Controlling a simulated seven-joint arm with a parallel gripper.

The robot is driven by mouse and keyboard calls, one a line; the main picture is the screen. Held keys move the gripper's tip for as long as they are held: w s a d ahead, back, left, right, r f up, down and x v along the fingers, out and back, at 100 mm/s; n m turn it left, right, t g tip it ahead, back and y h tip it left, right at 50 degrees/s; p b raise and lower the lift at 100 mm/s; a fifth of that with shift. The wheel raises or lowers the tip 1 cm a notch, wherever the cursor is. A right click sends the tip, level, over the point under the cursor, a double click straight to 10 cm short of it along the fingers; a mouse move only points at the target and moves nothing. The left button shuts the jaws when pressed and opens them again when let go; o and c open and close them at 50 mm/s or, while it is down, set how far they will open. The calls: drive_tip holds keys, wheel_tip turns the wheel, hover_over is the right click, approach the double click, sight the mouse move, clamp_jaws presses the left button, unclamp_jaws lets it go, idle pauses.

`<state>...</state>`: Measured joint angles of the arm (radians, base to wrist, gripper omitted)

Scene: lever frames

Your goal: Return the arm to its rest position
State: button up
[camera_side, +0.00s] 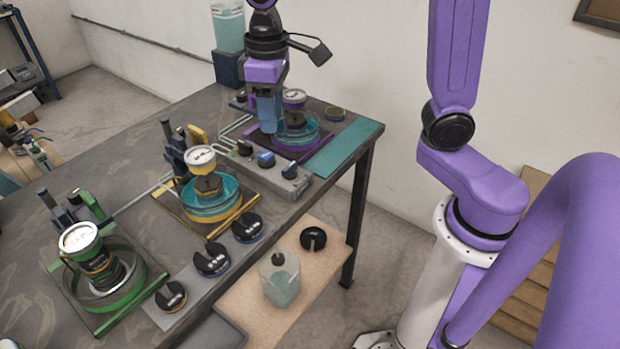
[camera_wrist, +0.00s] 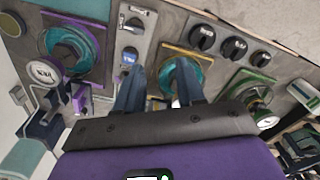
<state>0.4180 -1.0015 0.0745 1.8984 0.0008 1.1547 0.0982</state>
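My arm is purple, with my gripper (camera_side: 268,115) hanging fingers-down over the far end of the bench in the side view. There its blue fingers overlap in front of the purple-framed station (camera_side: 255,138). In the wrist view, my gripper (camera_wrist: 160,72) shows two blue fingers standing apart with nothing between them. The yellow-framed station (camera_wrist: 182,53) with its teal ring lies beyond the fingers. The purple-framed station (camera_wrist: 72,50) is left of the fingers, and the green-framed station (camera_wrist: 252,85) is to their right. The exact height above the bench cannot be told.
A grey control box (camera_side: 275,172) with knobs sits between the purple and yellow stations. Slotted black weights (camera_side: 213,260) lie along the bench's front edge. A teal-filled container (camera_side: 228,30) stands behind. A teal mat (camera_side: 345,148) is bare.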

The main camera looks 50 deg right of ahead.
drive_tip(key=s+d+f+n, duration=0.3)
drive_tip(key=s, duration=0.8)
drive_tip(key=s+d+f+n, duration=0.3)
drive_tip(key=s+n, duration=0.1)
drive_tip(key=s, duration=0.6)
drive_tip(key=shift+s+d, duration=0.15)
drive_tip(key=shift+s, duration=0.2)
